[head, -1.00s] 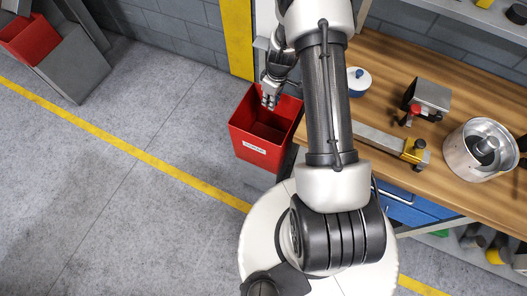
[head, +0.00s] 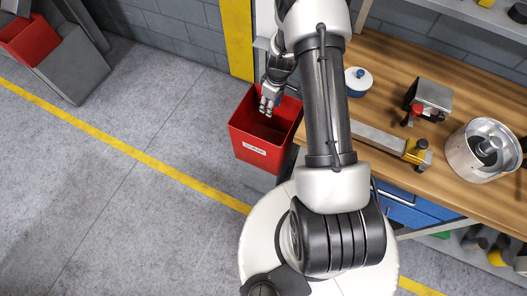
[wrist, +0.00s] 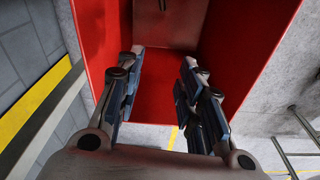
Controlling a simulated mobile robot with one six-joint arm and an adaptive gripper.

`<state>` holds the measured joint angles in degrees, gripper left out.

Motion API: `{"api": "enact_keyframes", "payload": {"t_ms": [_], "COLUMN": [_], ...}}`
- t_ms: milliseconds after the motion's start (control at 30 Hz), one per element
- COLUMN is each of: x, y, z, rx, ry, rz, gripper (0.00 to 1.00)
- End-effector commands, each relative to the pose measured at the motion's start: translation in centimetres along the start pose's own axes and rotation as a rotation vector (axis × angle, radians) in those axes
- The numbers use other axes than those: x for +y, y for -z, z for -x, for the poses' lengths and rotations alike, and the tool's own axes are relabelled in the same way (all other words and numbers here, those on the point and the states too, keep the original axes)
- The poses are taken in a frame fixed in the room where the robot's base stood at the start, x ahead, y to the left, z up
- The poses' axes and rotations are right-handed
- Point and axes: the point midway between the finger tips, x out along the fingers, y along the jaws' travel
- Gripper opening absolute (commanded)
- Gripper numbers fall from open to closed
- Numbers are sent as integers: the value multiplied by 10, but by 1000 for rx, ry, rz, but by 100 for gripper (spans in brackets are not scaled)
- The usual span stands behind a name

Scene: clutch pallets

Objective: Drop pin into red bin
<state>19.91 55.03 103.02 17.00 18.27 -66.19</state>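The red bin (head: 268,160) stands beside the left end of the workbench, with a white label on its front. My gripper (head: 266,108) hangs over the bin's opening, pointing down. In the wrist view the gripper (wrist: 164,62) has its fingers apart with a clear gap, and nothing is held between them. The bin's red inner walls (wrist: 245,62) and floor show around and beyond the fingers. I cannot make out a pin in either view. Part of the bin's inside is hidden by the fingers.
Another red bin (head: 28,38) is at upper left. Floor at left is clear.

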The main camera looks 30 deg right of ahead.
Motion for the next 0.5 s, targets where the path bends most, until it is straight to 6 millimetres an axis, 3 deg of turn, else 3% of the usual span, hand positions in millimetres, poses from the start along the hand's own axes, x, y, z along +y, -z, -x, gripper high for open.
{"api": "enact_keyframes", "payload": {"t_ms": [267, 500], "x": [0, 1], "y": [0, 1], "z": [12, 62], "rx": [1, 3], "ry": [-1, -4], "rz": [1, 1], "gripper": [34, 34]}}
